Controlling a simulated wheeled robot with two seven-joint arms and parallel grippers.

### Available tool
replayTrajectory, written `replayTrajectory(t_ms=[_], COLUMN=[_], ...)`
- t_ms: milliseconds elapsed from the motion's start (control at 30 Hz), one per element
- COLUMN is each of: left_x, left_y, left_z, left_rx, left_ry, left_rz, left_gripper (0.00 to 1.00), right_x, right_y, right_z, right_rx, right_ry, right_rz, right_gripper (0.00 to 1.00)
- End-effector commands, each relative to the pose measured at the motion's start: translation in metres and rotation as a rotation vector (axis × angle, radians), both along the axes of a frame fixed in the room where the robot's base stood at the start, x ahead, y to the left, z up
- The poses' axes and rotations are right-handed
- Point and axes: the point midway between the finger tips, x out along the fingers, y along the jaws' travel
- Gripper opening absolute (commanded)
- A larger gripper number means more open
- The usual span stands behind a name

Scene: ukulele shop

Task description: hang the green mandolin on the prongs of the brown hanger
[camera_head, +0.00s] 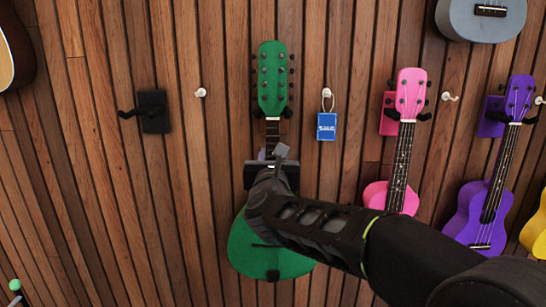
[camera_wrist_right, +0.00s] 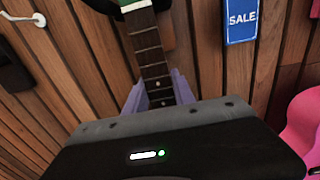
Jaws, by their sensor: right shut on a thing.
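The green mandolin (camera_head: 272,85) hangs upright against the slatted wall in the head view, headstock up and round body (camera_head: 262,252) low behind my right arm. My right gripper (camera_head: 270,155) is shut on its neck, below the headstock. In the right wrist view the fretted neck (camera_wrist_right: 150,55) runs down between the lilac fingers of the gripper (camera_wrist_right: 160,97). Dark prong tips of the hanger (camera_head: 287,113) show on both sides of the neck just under the headstock. The hanger's plate is mostly hidden, and I cannot tell whether the headstock rests on the prongs. My left gripper is not in view.
A blue sale tag (camera_head: 326,126) hangs from a white hook close to the right. A pink ukulele (camera_head: 403,130) and a purple ukulele (camera_head: 490,190) hang further right. An empty black hanger (camera_head: 153,111) and a white hook (camera_head: 201,92) are to the left.

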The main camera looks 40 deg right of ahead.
Motion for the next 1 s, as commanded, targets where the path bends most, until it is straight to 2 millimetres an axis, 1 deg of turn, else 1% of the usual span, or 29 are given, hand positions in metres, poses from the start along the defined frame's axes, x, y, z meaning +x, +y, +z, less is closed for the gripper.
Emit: replayTrajectory(t_ms=[33, 567, 1000], left_x=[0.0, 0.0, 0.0], left_y=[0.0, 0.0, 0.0], left_z=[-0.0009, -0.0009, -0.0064], left_rx=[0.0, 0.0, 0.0], left_ry=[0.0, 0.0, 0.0], left_rz=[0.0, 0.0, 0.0], left_gripper=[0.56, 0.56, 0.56], right_x=[-0.0002, -0.0008, -0.0081], right_y=[0.0003, 0.0006, 0.0064], right_z=[0.0035, 0.0038, 0.0031], right_rx=[-0.005, -0.005, -0.005], right_ry=[-0.006, -0.006, -0.008], right_rz=[-0.001, -0.001, -0.001], right_gripper=[0.0, 0.0, 0.0])
